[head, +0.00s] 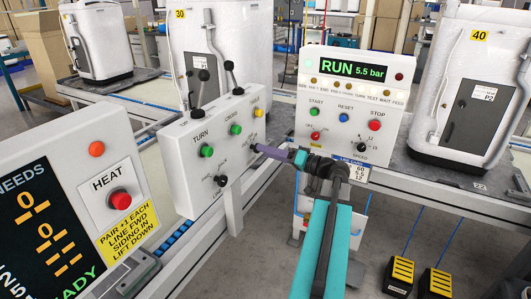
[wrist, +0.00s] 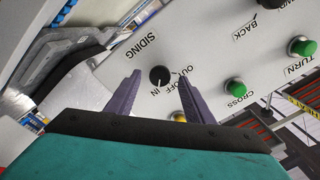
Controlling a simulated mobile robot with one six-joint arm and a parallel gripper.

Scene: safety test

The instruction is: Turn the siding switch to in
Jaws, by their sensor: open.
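The siding switch is a round black knob (wrist: 159,76) on a white control box (head: 180,150). In the wrist view it sits beside the word SIDING, with IN, OUT and OFF printed around it. I cannot tell which label its pointer faces. My gripper (wrist: 159,75) is open, with one purple finger on each side of the knob in that view; contact cannot be told.
The box also carries green buttons (head: 206,151), a lower black knob (head: 221,181) and black levers (head: 198,90) on top. A RUN display panel (head: 352,98) stands close on the right. A HEAT panel (head: 118,190) with a red button stands at front left.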

